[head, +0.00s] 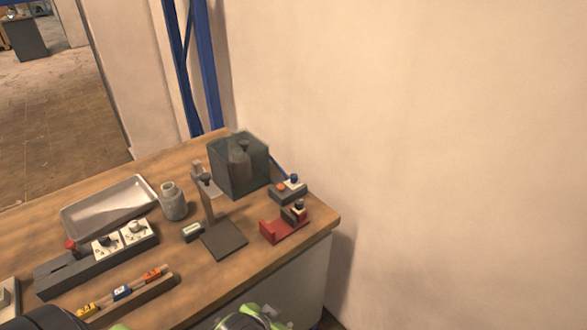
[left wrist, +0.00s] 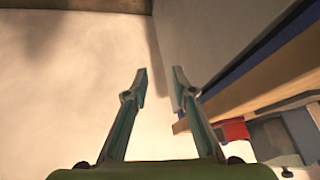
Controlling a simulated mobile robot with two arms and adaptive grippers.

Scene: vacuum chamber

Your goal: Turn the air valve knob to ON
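A long dark grey control block (head: 75,275) lies on the wooden workbench at the left. My left gripper shows partly at the bottom edge of the head view (head: 250,319), well right of the block. In the left wrist view (left wrist: 159,82) its fingers are apart and empty. My right gripper is out of view.
The workbench (head: 190,275) also bears a metal tray (head: 110,207), a grey bottle (head: 173,203), a dark stand (head: 224,240), a translucent box (head: 257,165), a red fixture (head: 285,228) and a rail with coloured clips (head: 130,298). A bare wall stands at right.

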